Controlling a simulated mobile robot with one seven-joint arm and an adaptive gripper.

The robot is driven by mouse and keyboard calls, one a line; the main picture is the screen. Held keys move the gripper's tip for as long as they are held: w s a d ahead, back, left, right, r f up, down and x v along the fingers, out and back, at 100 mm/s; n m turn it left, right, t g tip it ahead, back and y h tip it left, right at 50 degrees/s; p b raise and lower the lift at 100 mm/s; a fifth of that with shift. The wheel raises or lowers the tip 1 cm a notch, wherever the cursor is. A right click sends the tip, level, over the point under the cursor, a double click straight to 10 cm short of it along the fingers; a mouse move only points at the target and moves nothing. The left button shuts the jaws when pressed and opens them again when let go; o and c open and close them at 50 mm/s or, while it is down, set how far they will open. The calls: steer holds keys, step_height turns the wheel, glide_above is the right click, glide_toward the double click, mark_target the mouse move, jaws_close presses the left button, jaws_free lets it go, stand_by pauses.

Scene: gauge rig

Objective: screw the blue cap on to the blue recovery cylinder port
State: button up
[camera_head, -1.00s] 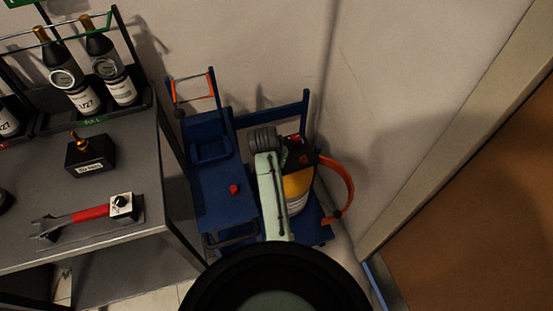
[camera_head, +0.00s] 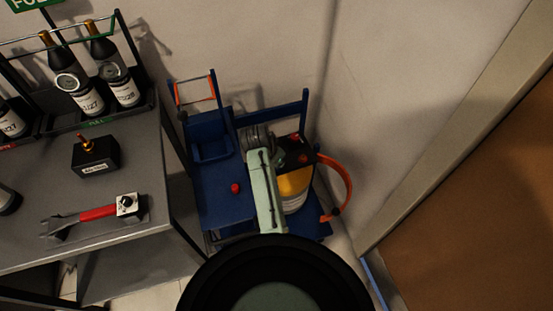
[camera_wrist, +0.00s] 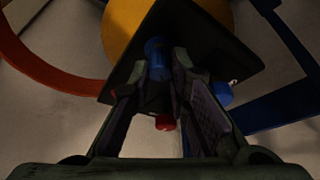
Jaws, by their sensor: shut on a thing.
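In the wrist view, my gripper (camera_wrist: 162,70) is shut on a small blue cap (camera_wrist: 157,58) between its fingertips. The cap is at a dark plate (camera_wrist: 195,40) above the yellow recovery cylinder (camera_wrist: 118,22). I cannot tell whether the cap touches the blue port, which I cannot make out separately. In the head view, the yellow-and-white cylinder (camera_head: 294,186) stands on the blue cart, partly behind my arm. The fingertips and the blue cap are hidden there.
A red part (camera_wrist: 165,122) lies between my fingers, nearer the palm. An orange hose (camera_head: 342,180) curves right of the cylinder. The blue cart (camera_head: 215,190) has a red knob (camera_head: 235,188). A grey bench (camera_head: 130,220) with bottles stands left; a wall is behind.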

steer(key=m, duration=0.2)
steer(key=shift+w+d+r+m+g+h+p, duration=0.1)
steer(key=shift+w+r+m+g+h+p, duration=0.05)
steer(key=shift+m+g+h+p, duration=0.2)
steer(key=shift+d+m+g+h, duration=0.1)
steer(key=shift+m+g+h, duration=0.15)
steer(key=shift+m, duration=0.5)
jaws_close()
steer(key=shift+m+g+h, duration=0.3)
steer(key=shift+m+g, duration=0.2)
steer(key=shift+m, duration=0.9)
steer(key=o, duration=0.7)
jaws_free()
steer(key=shift+o, duration=0.3)
steer(key=o, duration=0.5)
steer(key=shift+a, duration=0.2)
steer(key=shift+s, duration=0.2)
